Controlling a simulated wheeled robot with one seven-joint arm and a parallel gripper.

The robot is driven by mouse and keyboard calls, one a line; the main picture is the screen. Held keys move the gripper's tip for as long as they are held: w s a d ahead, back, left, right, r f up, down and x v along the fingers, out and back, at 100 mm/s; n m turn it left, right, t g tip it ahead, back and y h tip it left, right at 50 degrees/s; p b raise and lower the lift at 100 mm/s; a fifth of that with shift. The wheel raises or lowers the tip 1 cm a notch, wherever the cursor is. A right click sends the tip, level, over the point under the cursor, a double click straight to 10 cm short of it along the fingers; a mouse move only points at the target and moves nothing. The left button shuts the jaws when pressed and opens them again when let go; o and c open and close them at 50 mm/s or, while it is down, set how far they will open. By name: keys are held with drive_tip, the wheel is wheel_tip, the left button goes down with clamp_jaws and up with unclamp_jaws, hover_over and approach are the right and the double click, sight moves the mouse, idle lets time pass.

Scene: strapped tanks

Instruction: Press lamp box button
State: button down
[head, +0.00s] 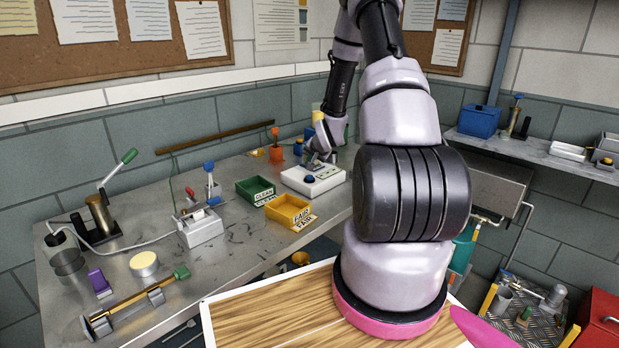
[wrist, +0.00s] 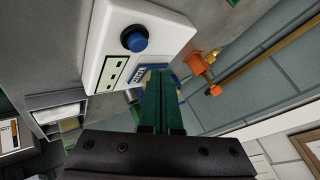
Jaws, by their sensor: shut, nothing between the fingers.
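The lamp box is most likely the white box (head: 328,184) on the workbench, below my gripper. Its round blue button (head: 309,179) faces up near the front left. In the wrist view the white box (wrist: 108,55) fills the upper middle, with the blue button (wrist: 134,39) and a pale panel with dark marks beside it. My gripper (head: 318,160) is over the back part of the box in the head view. In the wrist view its dark green fingers (wrist: 158,75) are together and empty, to the side of the button. I see no contact with the button.
A green bin (head: 255,187) and a yellow bin (head: 288,208) stand left of the box. An orange item (head: 276,153) stands behind. Another white box (head: 200,228) with upright levers is farther left. Bare bench (head: 240,240) lies in front of the bins.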

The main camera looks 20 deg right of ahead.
sight(310, 178)
drive_tip(key=shift+f, duration=1.25)
drive_tip(key=shift+f, duration=0.1)
idle(1.1)
drive_tip(key=shift+f, duration=0.3)
drive_tip(key=shift+f, duration=0.5)
idle(0.6)
idle(0.3)
drive_tip(key=shift+r, duration=0.9)
drive_tip(key=shift+r, duration=0.15)
drive_tip(key=shift+r, duration=2.4)
